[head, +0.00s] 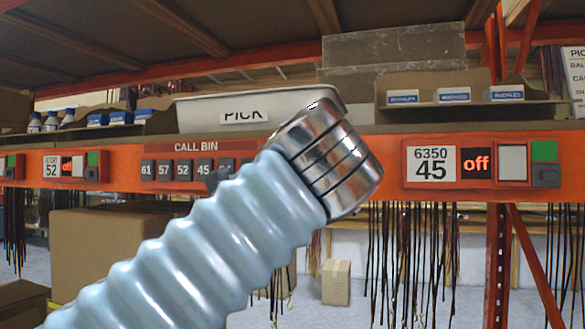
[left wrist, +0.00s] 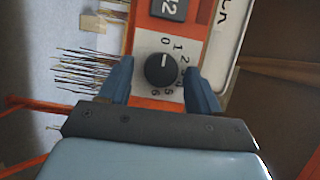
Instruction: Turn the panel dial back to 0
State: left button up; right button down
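The panel dial (left wrist: 157,74) is a round black knob with a short white mark, on a white plate with digits around its edge. It shows in the left wrist view; the 0 is at the top of the plate, and I cannot tell surely which digit the mark points to. My left gripper (left wrist: 159,66) is open, with one blue finger on each side of the dial; whether they touch it is unclear. In the head view my left arm hides the dial and gripper. My right gripper is in neither view.
The orange shelf beam carries a CALL BIN panel (head: 196,147) with number buttons, and an "off" display (head: 477,163) at right. A grey PICK bin (head: 200,112) sits above. Dark cords (head: 410,250) hang below the beam. A dark button (left wrist: 170,8) is close to the dial.

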pick_arm(q)
jog(key=s+d+b, duration=0.1)
jog(key=s, duration=1.2)
jog(key=shift+s+b, duration=0.3)
jog(key=shift+s, duration=0.1)
jog(key=shift+d, duration=0.1)
